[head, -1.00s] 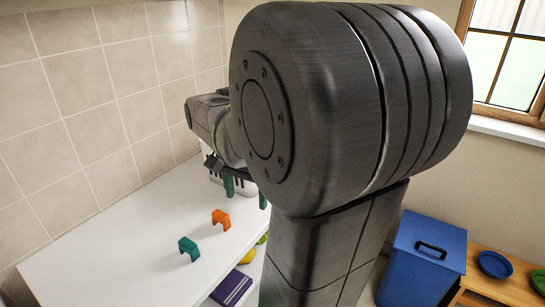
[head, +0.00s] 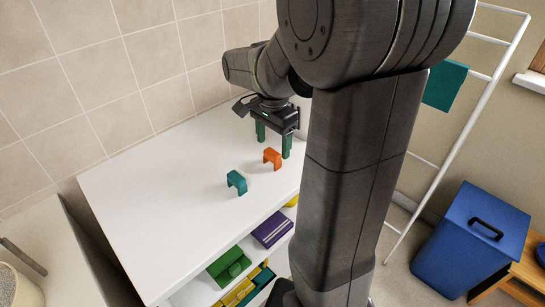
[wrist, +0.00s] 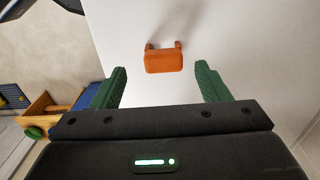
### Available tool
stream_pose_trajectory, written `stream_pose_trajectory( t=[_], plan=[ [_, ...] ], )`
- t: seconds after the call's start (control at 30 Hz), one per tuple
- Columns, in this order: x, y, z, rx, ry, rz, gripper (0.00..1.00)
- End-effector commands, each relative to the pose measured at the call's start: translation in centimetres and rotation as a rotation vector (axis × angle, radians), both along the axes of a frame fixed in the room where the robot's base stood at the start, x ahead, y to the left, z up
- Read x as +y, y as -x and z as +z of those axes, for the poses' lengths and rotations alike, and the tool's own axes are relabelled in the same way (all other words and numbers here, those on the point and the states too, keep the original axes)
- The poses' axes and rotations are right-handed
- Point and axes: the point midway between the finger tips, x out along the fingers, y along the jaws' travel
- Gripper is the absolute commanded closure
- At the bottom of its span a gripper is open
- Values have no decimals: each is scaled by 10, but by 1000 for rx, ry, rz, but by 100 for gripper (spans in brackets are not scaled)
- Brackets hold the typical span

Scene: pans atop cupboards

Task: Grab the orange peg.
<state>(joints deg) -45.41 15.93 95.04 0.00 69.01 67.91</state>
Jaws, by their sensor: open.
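The orange peg (head: 272,158) is a small arch-shaped piece standing on the white cupboard top (head: 150,205). My gripper (head: 273,140) is open and empty, with its green fingers pointing down close behind the peg in the head view. In the wrist view the orange peg (wrist: 164,62) lies ahead of the gap between my two green fingers (wrist: 160,85), roughly centred and not between them. A teal peg (head: 237,182) of the same shape stands to the left and nearer in the head view.
Shelves below the top hold a purple item (head: 272,229), a green item (head: 229,266) and a yellow one. A blue bin (head: 470,240) and a white ladder-like rack (head: 440,160) stand to the right. The tiled wall backs the cupboard. The top's left part is clear.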

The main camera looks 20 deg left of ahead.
Motion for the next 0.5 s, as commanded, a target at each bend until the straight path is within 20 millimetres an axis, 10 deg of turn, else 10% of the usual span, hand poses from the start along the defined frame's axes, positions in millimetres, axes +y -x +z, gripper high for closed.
stream_pose_trajectory(
  t=[0.5],
  plan=[
    [3, -3, -47, 0, 0, 0, 31]
  ],
)
